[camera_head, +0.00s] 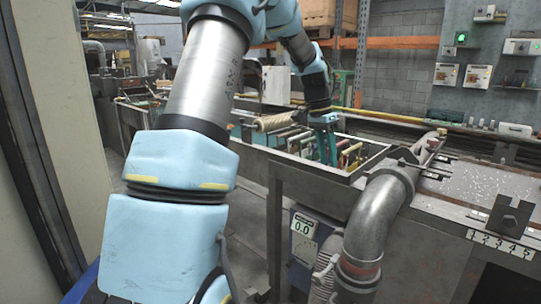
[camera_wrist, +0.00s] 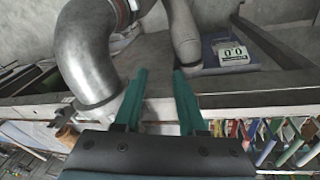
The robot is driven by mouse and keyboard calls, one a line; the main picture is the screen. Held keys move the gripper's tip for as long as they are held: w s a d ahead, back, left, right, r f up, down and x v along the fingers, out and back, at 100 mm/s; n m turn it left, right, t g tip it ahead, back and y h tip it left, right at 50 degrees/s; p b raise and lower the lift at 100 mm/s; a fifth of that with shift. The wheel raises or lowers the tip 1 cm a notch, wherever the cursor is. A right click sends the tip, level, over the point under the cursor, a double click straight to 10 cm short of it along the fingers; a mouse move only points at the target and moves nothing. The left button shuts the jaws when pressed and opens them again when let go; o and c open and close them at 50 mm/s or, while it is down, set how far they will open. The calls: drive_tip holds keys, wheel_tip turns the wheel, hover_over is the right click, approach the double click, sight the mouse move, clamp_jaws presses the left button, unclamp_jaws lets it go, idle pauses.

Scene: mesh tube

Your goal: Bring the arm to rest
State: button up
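My arm reaches from the lower left of the head view up and over to the middle. My gripper (camera_head: 327,150) hangs from it, pointing down, at a metal-edged trough (camera_head: 362,172). In the wrist view my gripper (camera_wrist: 160,72) has its two teal fingers apart, with nothing between them. In the head view the fingertips overlap the coloured rods in the trough, and I cannot tell whether they touch anything.
Several coloured rods (camera_head: 350,150) lie in the trough. A tan ribbed roll (camera_head: 276,121) is left of my gripper. A thick grey pipe (camera_head: 376,215) bends down at the bench front, right of my arm. A box reading 0.0 (camera_head: 303,225) stands below. A pale panel (camera_head: 62,110) stands close at left.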

drive_tip(key=s+a+f+n+t+y, duration=0.1)
drive_tip(key=s+a+f+n, duration=0.3)
drive_tip(key=s+a, duration=0.6)
drive_tip(key=s+a+f+n+t+y, duration=0.1)
drive_tip(key=s+a+f+n, duration=0.3)
drive_tip(key=s+a+n, duration=0.3)
drive_tip(key=s+a, duration=0.3)
drive_tip(key=a, duration=0.2)
drive_tip(key=shift+a, duration=0.4)
drive_tip(key=shift+o, duration=0.4)
drive_tip(key=shift+w, duration=0.1)
